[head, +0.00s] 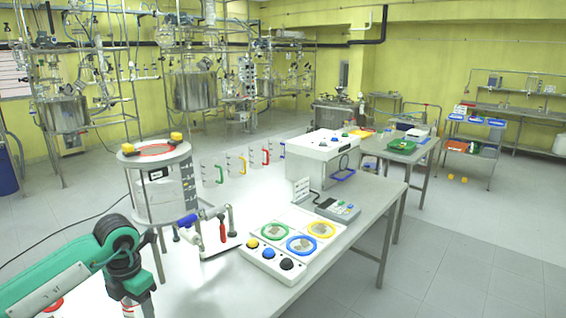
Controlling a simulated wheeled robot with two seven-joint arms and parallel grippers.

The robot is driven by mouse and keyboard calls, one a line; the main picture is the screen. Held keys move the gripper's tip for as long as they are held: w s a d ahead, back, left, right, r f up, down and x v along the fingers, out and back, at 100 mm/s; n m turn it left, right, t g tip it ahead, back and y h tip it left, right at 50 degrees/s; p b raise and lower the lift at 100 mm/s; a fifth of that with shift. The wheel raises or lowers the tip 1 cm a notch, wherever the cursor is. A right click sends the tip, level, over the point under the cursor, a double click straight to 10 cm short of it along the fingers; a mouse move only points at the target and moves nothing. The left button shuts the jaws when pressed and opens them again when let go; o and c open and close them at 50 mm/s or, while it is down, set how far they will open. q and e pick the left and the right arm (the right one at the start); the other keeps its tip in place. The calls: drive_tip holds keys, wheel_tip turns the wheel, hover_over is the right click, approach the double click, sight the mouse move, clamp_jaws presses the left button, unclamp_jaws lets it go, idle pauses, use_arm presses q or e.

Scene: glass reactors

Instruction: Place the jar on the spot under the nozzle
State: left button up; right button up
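No jar can be made out with certainty. The white box-shaped machine (325,150) stands on the long table with buttons on top. A blue ring (342,175) lies low at its front right; I cannot tell whether this is the spot, and no nozzle shows clearly. My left arm comes in from the lower left, its wrist bending down out of the picture at the bottom edge, so its gripper is not visible. My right gripper is not in view.
A round stand (155,152) with an orange ring and yellow blocks rises beside my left arm. A red-handled clamp (222,232) is near it. A white panel (290,243) with coloured rings and buttons and a grey keypad box (337,210) lie at the table's right.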

use_arm(q)
drive_tip(key=s+d+f+m, duration=0.3)
drive_tip(key=s+d+m, duration=0.2)
drive_tip(key=m, duration=1)
drive_tip(key=s+d+f+m, duration=0.3)
drive_tip(key=s+d+m, duration=0.3)
drive_tip(key=m, duration=1)
drive_tip(key=shift+s+d+f, duration=0.15)
drive_tip(key=shift+s+d, duration=0.1)
drive_tip(key=shift+d, duration=0.2)
